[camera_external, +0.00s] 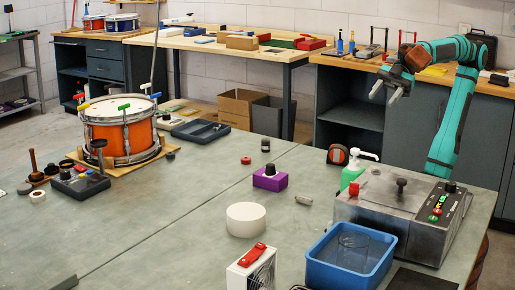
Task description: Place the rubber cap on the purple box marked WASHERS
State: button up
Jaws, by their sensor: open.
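A small purple box (270,180) stands on the grey-green table, right of its middle. Any lettering on it is too small to read. A small black round piece (270,169), which looks like the rubber cap, sits on top of the box. My gripper (384,95) is open and empty, high at the upper right, well apart from the box and above the table.
A black cylinder (265,145) and a red ring (246,160) stand behind the box. A white round block (246,219), a blue bin (350,262), a grey metal machine (375,215), a green pump bottle (351,176) and an orange drum (121,135) share the table.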

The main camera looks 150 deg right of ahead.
jog(key=s+a+t+y, duration=0.2)
jog(key=s+a+t, duration=0.3)
jog(key=s+a, duration=0.4)
jog(key=s, duration=0.4)
jog(key=shift+f, duration=0.15)
dwell(0.6)
